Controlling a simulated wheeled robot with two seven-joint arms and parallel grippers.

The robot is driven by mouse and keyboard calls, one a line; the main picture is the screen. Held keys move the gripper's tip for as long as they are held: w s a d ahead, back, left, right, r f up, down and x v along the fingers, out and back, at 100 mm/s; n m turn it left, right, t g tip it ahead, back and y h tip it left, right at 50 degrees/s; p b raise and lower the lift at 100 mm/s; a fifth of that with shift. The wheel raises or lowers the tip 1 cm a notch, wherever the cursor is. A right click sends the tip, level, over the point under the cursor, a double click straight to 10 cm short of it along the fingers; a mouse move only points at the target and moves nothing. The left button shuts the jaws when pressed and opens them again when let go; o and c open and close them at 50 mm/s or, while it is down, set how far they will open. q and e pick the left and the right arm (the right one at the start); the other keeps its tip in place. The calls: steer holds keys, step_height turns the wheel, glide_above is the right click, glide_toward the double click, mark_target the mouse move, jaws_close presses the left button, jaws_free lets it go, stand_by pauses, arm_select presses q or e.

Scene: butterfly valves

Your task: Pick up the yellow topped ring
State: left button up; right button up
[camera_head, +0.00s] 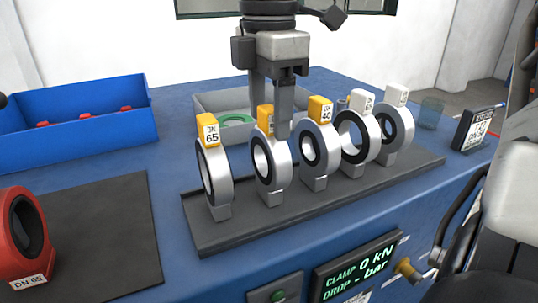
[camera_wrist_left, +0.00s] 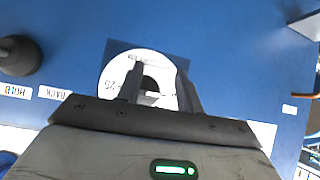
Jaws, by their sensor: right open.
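Three metal rings with yellow top blocks stand upright in a rack: one marked 65 (camera_head: 217,178), a middle one (camera_head: 271,172) and one marked 40 (camera_head: 320,155). My right gripper (camera_head: 270,122) comes down from above at the middle ring, fingers apart. One finger is partly hidden behind that ring's yellow block; the other is just right of the block, before the third ring. Contact cannot be told. My left gripper (camera_wrist_left: 160,75) has its fingers apart in the left wrist view, over a white disc (camera_wrist_left: 116,72) marked 25; whether they touch it is unclear.
Two white-topped rings (camera_head: 357,137) stand at the right of the dark rack (camera_head: 240,232). A grey tray (camera_head: 207,103) is behind, a blue bin (camera_head: 120,97) at back left, a red ring (camera_head: 14,240) on a dark mat (camera_head: 105,230) at left. A display (camera_head: 355,272) is in front.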

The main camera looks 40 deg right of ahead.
arm_select(q)
steer(key=shift+a+f, duration=0.1)
arm_select(e)
steer(key=shift+f, duration=0.15)
jaws_close()
arm_select(q)
steer(key=shift+s, duration=0.15)
steer(key=shift+f, duration=0.1)
